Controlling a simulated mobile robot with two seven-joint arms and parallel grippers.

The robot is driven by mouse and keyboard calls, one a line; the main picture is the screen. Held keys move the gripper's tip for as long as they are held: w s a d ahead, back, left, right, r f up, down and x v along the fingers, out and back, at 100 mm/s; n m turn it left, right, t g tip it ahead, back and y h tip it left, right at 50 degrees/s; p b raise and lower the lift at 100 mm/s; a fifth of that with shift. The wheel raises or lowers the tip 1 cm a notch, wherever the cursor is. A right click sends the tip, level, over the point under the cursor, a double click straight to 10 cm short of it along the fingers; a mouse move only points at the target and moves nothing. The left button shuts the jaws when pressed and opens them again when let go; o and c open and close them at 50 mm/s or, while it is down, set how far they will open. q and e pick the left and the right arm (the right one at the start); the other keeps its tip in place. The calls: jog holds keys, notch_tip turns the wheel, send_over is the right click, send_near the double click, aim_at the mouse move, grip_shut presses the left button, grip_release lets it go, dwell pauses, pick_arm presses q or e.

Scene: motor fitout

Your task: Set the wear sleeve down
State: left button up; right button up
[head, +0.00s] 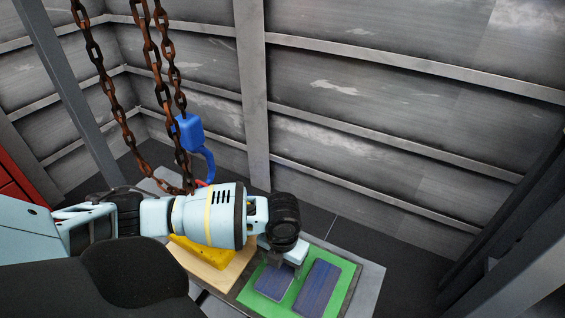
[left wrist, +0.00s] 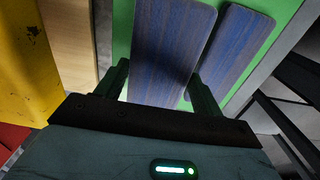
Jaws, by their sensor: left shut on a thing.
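Two dark blue, flat, streaked pieces are seen over a green mat (head: 343,299). The left piece (head: 273,283) also shows in the left wrist view (left wrist: 168,45), and the right piece (head: 317,288) also shows there (left wrist: 238,45). My left gripper (head: 287,257) is above the far end of the left piece. In the left wrist view its fingers (left wrist: 160,88) stand on either side of that piece, which I take for the wear sleeve, and are shut on it. I cannot tell whether it touches the mat. My right gripper is not in view.
A yellow block (head: 200,253) sits on a wooden board (head: 215,279) left of the mat. Rusty chains (head: 155,60) and a blue hook block (head: 188,133) hang behind my left arm. Dark posts (head: 520,235) stand at the right, and a panelled wall (head: 400,110) is behind.

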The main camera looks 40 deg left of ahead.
pick_arm(q)
jog(key=shift+w+a, duration=0.15)
jog(key=shift+w, duration=0.05)
jog(key=shift+w+a+f+b, duration=0.15)
jog(key=shift+f+b, duration=0.35)
jog(key=shift+f, duration=0.45)
jog(key=shift+w+a+f+b, duration=0.15)
jog(key=shift+f+b, duration=0.3)
jog(key=shift+f, duration=0.45)
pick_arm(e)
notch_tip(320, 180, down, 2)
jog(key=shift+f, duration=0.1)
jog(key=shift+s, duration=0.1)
pick_arm(q)
jog(key=o, duration=0.6)
jog(key=shift+f, duration=0.15)
jog(key=o, duration=0.4)
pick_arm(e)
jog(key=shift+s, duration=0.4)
